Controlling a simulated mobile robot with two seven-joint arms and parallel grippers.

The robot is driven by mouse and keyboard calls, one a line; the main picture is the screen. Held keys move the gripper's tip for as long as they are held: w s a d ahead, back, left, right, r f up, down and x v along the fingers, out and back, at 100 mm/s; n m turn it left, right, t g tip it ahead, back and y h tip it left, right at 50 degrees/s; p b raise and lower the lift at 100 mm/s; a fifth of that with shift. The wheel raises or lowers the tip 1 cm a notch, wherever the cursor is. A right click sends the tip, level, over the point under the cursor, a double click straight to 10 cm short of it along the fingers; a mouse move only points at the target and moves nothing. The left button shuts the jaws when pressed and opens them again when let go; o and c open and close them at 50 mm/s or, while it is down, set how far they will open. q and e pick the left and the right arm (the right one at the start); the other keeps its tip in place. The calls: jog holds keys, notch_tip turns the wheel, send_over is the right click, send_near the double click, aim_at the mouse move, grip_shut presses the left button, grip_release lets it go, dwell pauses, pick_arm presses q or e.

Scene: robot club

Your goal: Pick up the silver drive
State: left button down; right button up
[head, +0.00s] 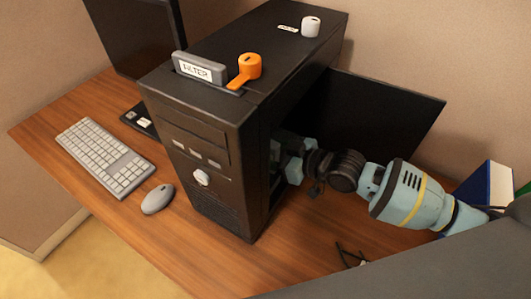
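I do not see a silver drive; the inside of the black computer tower (200,215) is mostly hidden from this angle. The tower stands upright on the desk, with its right side open. My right arm comes in from the right, and my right gripper (283,160) is at that open side, partly inside the case. The tower's front edge hides its fingertips, so I cannot tell whether it is open, shut or holding something. My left gripper is not in view.
A grey block labelled FILTER (200,68), an orange knob (249,67) and a white knob (311,26) are on the tower's top. A dark panel (400,105) stands behind my arm. A keyboard (104,157), mouse (157,199) and monitor (130,35) are left.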

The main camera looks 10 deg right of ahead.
jog(key=shift+c, duration=0.4)
jog(key=c, duration=1)
grip_shut()
jog(key=shift+d+r, duration=0.1)
jog(key=shift+r, duration=0.05)
